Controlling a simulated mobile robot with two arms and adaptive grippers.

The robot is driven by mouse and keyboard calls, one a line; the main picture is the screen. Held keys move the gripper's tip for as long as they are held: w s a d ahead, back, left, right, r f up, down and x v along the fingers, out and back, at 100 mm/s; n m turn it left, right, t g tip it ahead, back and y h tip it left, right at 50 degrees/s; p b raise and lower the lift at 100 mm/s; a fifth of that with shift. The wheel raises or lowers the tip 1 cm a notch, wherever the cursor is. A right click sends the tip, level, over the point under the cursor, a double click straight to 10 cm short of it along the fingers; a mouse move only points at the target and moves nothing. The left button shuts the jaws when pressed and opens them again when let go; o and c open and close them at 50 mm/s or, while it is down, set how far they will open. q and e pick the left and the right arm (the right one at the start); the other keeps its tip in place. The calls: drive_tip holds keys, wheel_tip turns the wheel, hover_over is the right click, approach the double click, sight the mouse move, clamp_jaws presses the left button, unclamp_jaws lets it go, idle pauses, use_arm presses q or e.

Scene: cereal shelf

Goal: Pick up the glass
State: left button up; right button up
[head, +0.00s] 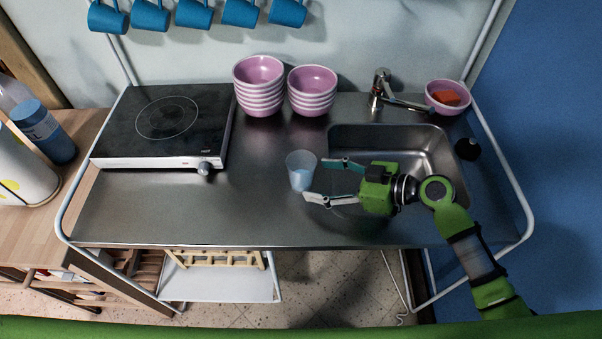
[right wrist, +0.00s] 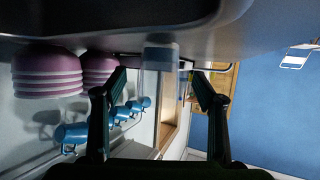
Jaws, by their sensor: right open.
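The glass (head: 301,171) is a small translucent cup with a pale blue lower part. It stands upright on the steel counter, left of the sink. My right gripper (head: 317,179) reaches in from the right, open and empty. Its fingertips are just right of the glass, one toward the back and one toward the front. In the right wrist view, which looks upside down, the glass (right wrist: 161,54) shows beyond and between the spread fingers (right wrist: 162,82). I cannot tell whether a fingertip touches it. My left gripper is not in view.
Two stacks of pink bowls (head: 260,87) (head: 311,91) stand behind the glass. The sink (head: 394,137) with its tap (head: 380,85) lies under my right arm. A hotplate (head: 165,122) is at left. Blue mugs (head: 194,14) hang above. The counter's front left (head: 190,210) is clear.

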sight(314, 175)
drive_tip(key=shift+w+a+f, duration=0.15)
drive_tip(key=shift+w+a, duration=0.1)
drive_tip(key=shift+a, duration=0.05)
drive_tip(key=a, duration=0.1)
drive_tip(key=w+a+p, duration=0.1)
drive_tip(key=shift+a, duration=0.3)
drive_tip(key=shift+x, duration=1.15)
drive_tip(key=shift+w+a+f, duration=0.1)
drive_tip(key=shift+f, duration=0.1)
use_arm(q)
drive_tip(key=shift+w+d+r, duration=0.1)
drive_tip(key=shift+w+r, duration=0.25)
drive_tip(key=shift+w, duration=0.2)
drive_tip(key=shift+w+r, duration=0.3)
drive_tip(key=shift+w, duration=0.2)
use_arm(e)
drive_tip(key=c, duration=1.4)
